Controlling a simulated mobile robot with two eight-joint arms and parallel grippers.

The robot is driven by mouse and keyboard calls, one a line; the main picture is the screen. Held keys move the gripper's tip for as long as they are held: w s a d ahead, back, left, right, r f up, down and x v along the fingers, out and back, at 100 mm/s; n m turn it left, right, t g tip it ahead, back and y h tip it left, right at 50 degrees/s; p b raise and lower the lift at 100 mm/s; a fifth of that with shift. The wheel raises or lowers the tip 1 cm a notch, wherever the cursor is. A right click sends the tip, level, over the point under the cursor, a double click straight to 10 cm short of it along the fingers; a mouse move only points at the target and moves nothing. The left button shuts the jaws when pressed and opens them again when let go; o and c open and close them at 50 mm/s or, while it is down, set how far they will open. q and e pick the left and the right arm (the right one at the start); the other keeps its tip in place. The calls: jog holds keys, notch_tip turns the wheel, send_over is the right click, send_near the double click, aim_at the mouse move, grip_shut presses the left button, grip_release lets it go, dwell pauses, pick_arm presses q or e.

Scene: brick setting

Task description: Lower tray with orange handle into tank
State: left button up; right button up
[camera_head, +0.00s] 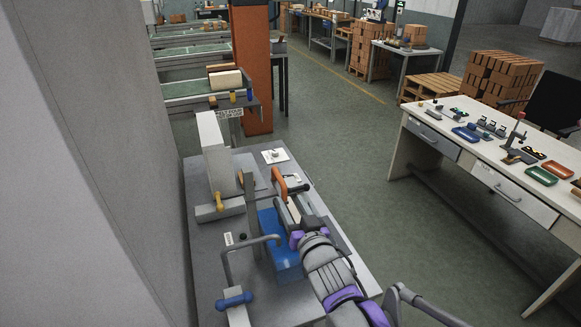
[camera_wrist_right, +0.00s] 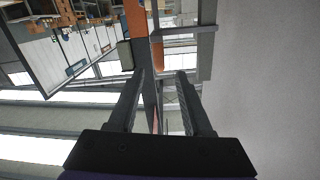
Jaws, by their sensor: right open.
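The tray's orange handle (camera_head: 279,184) stands above the workbench at centre in the head view. The tray below it is largely hidden by my right arm. The blue tank (camera_head: 268,222) sits on the bench just in front of and below the handle, partly covered by my arm. My right gripper (camera_head: 297,197) is beside the handle, on its right. In the wrist view, the right gripper (camera_wrist_right: 161,74) has its two fingers apart. A thin grey bar and an orange strip show near the left finger; I cannot tell whether the strip is the handle. My left gripper is not in view.
The grey bench (camera_head: 200,270) also carries a white upright block (camera_head: 214,152) and a blue-handled lever (camera_head: 233,300) with a bent grey bar. A wall closes the left side. A white desk (camera_head: 440,150) with small trays stands right, across open floor.

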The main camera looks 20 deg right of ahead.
aim_at(275, 170)
jog(key=shift+w+d+r, duration=0.25)
jog(key=shift+w+r, duration=0.05)
jog(key=shift+w, duration=0.15)
jog(key=shift+w+a+r, duration=0.1)
jog(key=shift+w+a, duration=0.1)
jog(key=shift+w, duration=0.4)
jog(key=w+p, duration=0.1)
jog(key=w, duration=0.8)
jog(key=shift+w+a, duration=0.15)
jog(key=shift+w, duration=0.05)
grip_shut()
dwell(0.4)
